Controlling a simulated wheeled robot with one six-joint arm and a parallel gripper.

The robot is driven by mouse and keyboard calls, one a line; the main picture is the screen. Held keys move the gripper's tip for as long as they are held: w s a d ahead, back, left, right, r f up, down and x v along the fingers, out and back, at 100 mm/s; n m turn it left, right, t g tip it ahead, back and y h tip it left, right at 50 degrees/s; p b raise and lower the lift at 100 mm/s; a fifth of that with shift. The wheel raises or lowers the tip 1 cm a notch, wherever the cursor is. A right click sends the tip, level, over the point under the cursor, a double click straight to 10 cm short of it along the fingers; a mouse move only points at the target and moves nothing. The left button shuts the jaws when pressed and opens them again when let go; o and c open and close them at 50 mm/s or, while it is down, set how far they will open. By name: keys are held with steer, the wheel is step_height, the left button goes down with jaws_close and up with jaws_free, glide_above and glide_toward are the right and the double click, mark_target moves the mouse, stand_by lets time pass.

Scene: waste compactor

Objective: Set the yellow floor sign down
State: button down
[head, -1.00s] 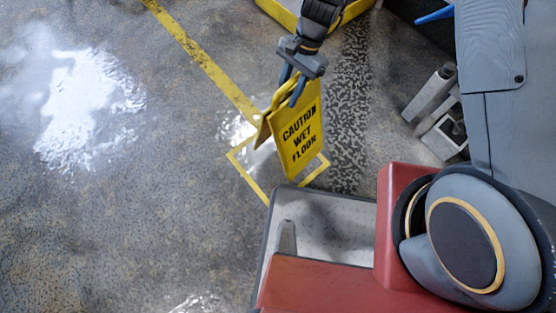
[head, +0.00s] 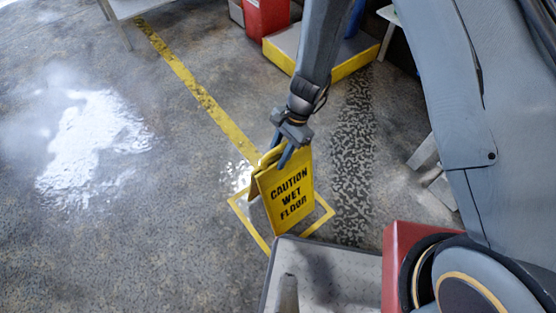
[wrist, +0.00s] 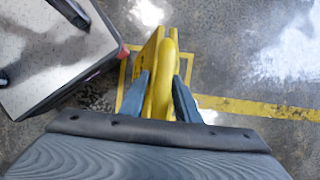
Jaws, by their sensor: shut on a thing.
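The yellow floor sign (head: 289,200), lettered "CAUTION WET FLOOR", is upright with its two panels slightly spread. It is within or just over the yellow square outline (head: 322,219) painted on the floor. Whether its feet touch the floor I cannot tell. My gripper (head: 284,153) is shut on the sign's top edge from above. In the wrist view the two blue-grey fingers (wrist: 160,98) pinch the sign's yellow top (wrist: 165,65). The sign's lower part is mostly hidden there.
A yellow line (head: 190,82) runs along the floor to the square. A yellow-edged platform (head: 340,68) and a red box (head: 265,16) stand at the back. Grey metal pieces (head: 438,180) lie to the right. Open floor, with a shiny wet-looking patch (head: 95,150), is at left.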

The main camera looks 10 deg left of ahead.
mark_target(286, 143)
steer(key=shift+f, duration=1.2)
steer(key=c, duration=1.3)
jaws_free()
steer(key=shift+c, duration=0.2)
steer(key=p+v, duration=0.1)
steer(key=v, duration=1.1)
steer(key=shift+d+r, duration=0.1)
steer(key=shift+r, duration=0.05)
steer(key=s+d+r+n+t+h, duration=0.1)
steer(key=s+d+r+n, duration=0.2)
steer(key=d+r, duration=0.6)
steer(key=s+d+r+n+t, duration=0.1)
steer(key=s+d+r+n, duration=0.15)
steer(key=d+r, duration=0.7)
steer(key=s+d+r+n+t+h, duration=0.1)
steer(key=s+d+r+n, duration=0.2)
steer(key=s+r, duration=0.2)
step_height(286, 143, up, 3)
steer(key=shift+s+r, duration=0.1)
steer(key=shift+s, duration=0.25)
